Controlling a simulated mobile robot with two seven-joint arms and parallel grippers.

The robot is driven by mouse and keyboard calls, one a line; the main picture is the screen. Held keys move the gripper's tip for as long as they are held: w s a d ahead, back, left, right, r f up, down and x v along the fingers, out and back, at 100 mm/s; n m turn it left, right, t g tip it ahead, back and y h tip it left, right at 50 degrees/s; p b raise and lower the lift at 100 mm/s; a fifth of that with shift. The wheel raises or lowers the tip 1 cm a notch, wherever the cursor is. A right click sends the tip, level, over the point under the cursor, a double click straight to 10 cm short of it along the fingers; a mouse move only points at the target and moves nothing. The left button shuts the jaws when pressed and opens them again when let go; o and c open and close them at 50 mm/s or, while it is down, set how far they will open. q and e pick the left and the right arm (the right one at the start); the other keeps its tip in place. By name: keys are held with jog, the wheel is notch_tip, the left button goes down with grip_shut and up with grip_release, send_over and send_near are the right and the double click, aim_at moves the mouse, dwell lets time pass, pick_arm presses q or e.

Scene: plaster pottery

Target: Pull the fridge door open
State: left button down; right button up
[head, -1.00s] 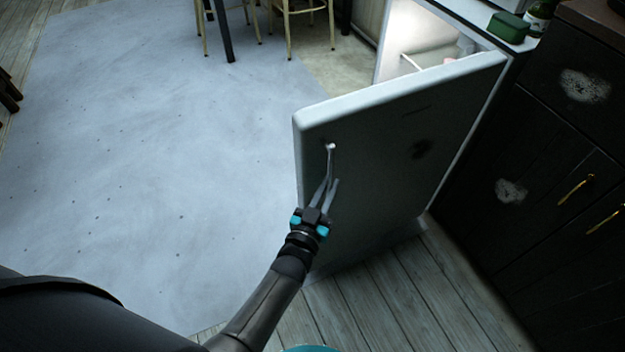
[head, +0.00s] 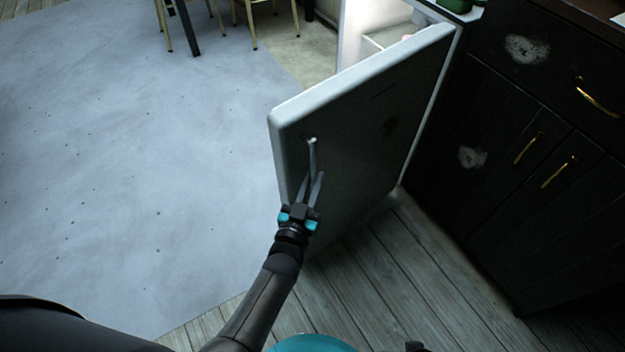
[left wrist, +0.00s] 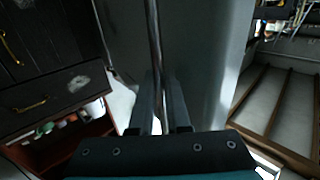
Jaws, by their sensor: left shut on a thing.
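The fridge door (head: 370,110) is white-grey and stands well open, swung out from the lit fridge interior (head: 375,25) at the top of the head view. Its thin upright handle (head: 312,150) is near the door's free edge. My left gripper (head: 313,182) is shut on the handle's lower part. In the left wrist view, the handle (left wrist: 154,45) runs down between the two fingers (left wrist: 161,108), with the door surface (left wrist: 205,60) behind it. My right gripper is not in view.
Dark cabinets with brass handles (head: 530,148) stand to the right of the fridge. A pale blue rug (head: 140,160) covers the floor at left and is clear. Chairs (head: 265,15) stand at the back. Bare planks (head: 400,270) lie in front of the door.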

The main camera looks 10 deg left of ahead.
pick_arm(q)
jog(key=c, duration=1.1)
grip_release()
jog(key=shift+w+d+r, duration=0.1)
jog(key=shift+w+d, duration=0.05)
jog(key=shift+o, duration=1.1)
jog(key=shift+s, duration=0.3)
jog(key=shift+s+a, duration=0.2)
jog(key=shift+s, duration=0.15)
jog(key=s+a+p, duration=0.1)
jog(key=s+p, duration=0.2)
jog(key=s, duration=1.1)
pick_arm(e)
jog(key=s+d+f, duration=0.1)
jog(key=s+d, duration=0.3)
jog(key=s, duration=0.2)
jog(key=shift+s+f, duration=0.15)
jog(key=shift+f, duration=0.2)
